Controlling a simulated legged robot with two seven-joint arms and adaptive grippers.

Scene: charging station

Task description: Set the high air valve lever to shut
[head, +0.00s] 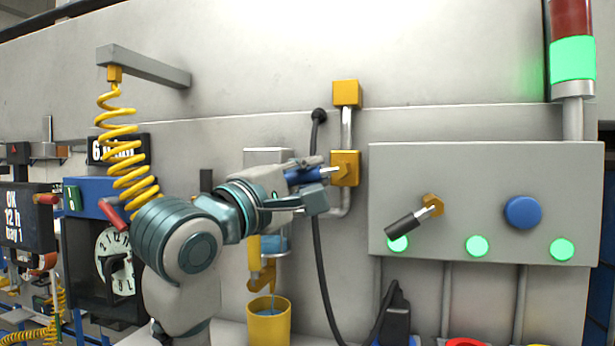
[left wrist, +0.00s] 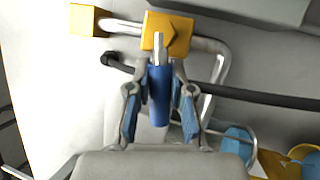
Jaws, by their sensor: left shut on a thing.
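The high air valve is a yellow block (head: 345,168) on a metal pipe on the grey wall. Its lever has a blue handle (head: 303,175) and a metal stem, and points left, roughly across the upright pipe. My left gripper (head: 314,180) reaches it from the left, with its fingers around the blue handle. In the left wrist view the blue handle (left wrist: 160,95) lies between the two fingers of my left gripper (left wrist: 161,78), with the yellow valve block (left wrist: 165,33) just beyond. The fingers partly hide the handle in the head view. My right gripper is not in view.
A yellow box (head: 346,93) tops the pipe. A black cable (head: 318,240) hangs close to the gripper. A grey panel (head: 480,160) with a black-handled switch (head: 408,221) and blue button (head: 523,212) is to the right. A yellow cup (head: 269,325) stands below.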

